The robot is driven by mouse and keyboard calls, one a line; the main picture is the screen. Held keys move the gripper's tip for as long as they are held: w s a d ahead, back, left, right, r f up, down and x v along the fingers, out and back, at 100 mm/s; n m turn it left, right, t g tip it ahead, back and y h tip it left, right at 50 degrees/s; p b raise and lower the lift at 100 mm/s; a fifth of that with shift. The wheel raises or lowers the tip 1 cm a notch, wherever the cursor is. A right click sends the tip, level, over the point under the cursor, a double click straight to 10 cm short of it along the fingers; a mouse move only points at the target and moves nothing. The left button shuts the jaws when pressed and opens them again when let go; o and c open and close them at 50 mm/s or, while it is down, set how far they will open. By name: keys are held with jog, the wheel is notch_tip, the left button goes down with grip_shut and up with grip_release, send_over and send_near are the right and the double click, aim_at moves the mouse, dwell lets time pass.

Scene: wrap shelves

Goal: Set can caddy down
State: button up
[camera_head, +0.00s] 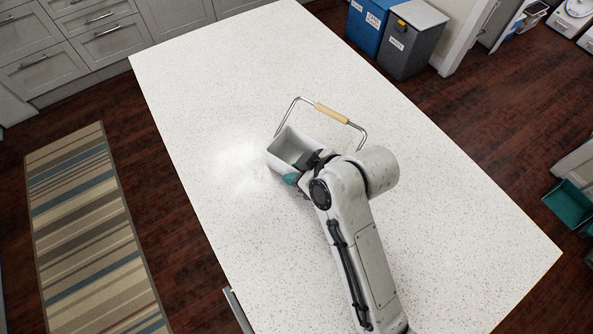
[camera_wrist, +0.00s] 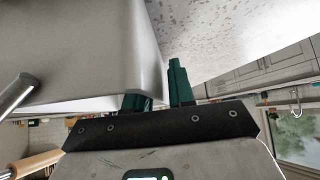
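The can caddy (camera_head: 291,145) is an open grey-white box over the middle of the white speckled counter. Its metal handle with a wooden grip (camera_head: 331,113) sticks out to the upper right. My gripper (camera_head: 295,173) is at the caddy's near wall, with teal showing on both sides of that wall. In the wrist view the caddy (camera_wrist: 80,50) fills the upper left. My green fingers (camera_wrist: 160,92) stand on either side of its edge, the left one mostly hidden behind it. I cannot tell whether the caddy's base touches the counter.
The white counter (camera_head: 225,100) is bare around the caddy on all sides. A striped rug (camera_head: 90,235) lies on the wood floor to the left. Blue and grey bins (camera_head: 408,45) stand beyond the counter's far right edge.

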jog(key=shift+o, duration=0.8)
